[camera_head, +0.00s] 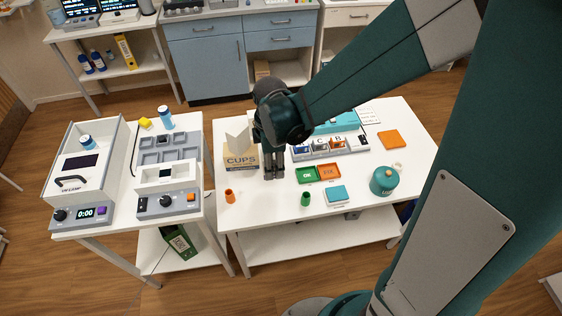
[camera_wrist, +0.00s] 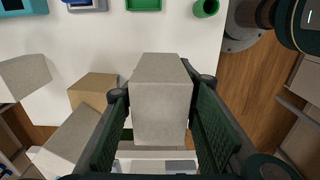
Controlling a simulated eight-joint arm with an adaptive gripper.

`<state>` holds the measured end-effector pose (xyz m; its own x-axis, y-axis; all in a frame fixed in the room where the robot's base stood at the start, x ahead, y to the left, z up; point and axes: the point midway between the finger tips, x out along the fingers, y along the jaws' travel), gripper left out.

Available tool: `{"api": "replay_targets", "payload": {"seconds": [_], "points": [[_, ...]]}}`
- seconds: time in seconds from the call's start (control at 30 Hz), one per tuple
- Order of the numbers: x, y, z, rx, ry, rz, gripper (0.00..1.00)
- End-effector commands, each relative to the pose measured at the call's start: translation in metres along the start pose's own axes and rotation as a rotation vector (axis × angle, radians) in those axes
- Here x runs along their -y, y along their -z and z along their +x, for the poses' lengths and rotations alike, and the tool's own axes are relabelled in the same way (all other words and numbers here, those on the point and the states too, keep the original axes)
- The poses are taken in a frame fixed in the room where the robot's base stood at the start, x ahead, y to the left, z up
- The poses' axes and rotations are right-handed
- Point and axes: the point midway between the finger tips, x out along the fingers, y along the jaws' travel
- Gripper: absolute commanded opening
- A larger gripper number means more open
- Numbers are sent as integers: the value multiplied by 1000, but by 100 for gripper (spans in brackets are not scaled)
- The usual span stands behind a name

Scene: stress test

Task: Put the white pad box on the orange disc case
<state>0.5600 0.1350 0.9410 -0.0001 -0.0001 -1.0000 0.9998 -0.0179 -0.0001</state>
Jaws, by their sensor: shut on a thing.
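My gripper (camera_wrist: 160,95) is shut on a pale grey-white box (camera_wrist: 160,103), the white pad box, which fills the space between the two dark ribbed fingers in the wrist view. In the head view my gripper (camera_head: 273,174) points down over the left part of the white table, close to the right of the CUPS carton; the held box cannot be clearly made out there. The orange disc case (camera_head: 388,140) lies flat at the right of the table, well to the right of my gripper, with its top clear.
The open CUPS carton (camera_head: 241,160) stands beside my gripper.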

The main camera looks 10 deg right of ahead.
Motion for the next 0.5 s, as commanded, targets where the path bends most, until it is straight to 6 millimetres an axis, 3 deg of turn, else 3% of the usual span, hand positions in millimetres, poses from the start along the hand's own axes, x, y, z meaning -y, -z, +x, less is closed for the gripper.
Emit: {"api": "replay_targets", "payload": {"seconds": [0.5], "points": [[-11,-11,-2,0,0,24,17]]}}
